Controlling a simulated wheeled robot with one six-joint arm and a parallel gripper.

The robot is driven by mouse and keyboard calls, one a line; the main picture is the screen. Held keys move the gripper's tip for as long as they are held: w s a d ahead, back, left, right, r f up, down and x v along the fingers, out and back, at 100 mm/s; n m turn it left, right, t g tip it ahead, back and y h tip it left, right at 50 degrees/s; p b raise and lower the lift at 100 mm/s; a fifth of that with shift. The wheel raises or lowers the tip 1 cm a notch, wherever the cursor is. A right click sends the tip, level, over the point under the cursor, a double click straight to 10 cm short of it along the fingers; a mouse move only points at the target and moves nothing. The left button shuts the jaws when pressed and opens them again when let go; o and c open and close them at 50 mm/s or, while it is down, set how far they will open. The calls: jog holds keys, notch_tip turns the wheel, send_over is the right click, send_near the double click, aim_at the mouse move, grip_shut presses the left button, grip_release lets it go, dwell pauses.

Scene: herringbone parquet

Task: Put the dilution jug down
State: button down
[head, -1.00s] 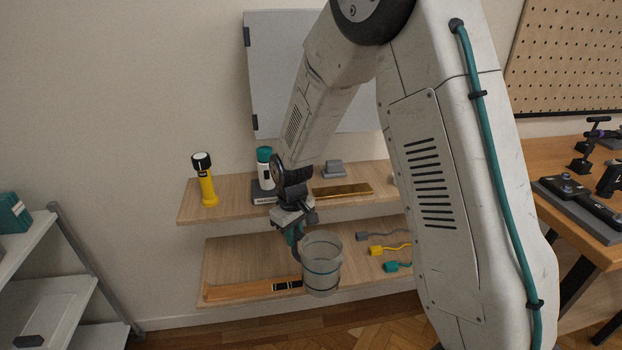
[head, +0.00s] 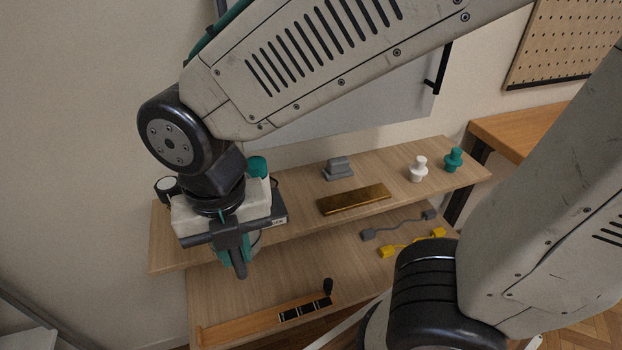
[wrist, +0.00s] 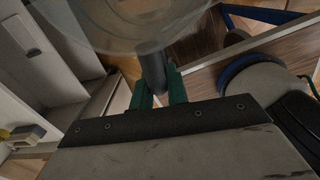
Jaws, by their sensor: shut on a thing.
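The dilution jug (wrist: 115,22) is a clear, translucent round vessel across the top of the wrist view. My gripper (wrist: 160,88), with green fingers, is shut on it at a dark upright part that looks like its handle. In the head view my gripper (head: 236,262) hangs in front of the left part of the wooden wall shelves and hides most of the jug. I cannot tell the height of the jug above the boards.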

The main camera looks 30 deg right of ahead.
jog(key=shift+d, duration=0.1)
jog(key=w+f, duration=0.2)
jog(key=w, duration=0.6)
jog(key=w+f, duration=0.3)
jog(key=w, duration=0.5)
jog(key=shift+f, duration=0.1)
jog(key=c, duration=1.4)
grip_release()
jog(key=shift+o, duration=0.2)
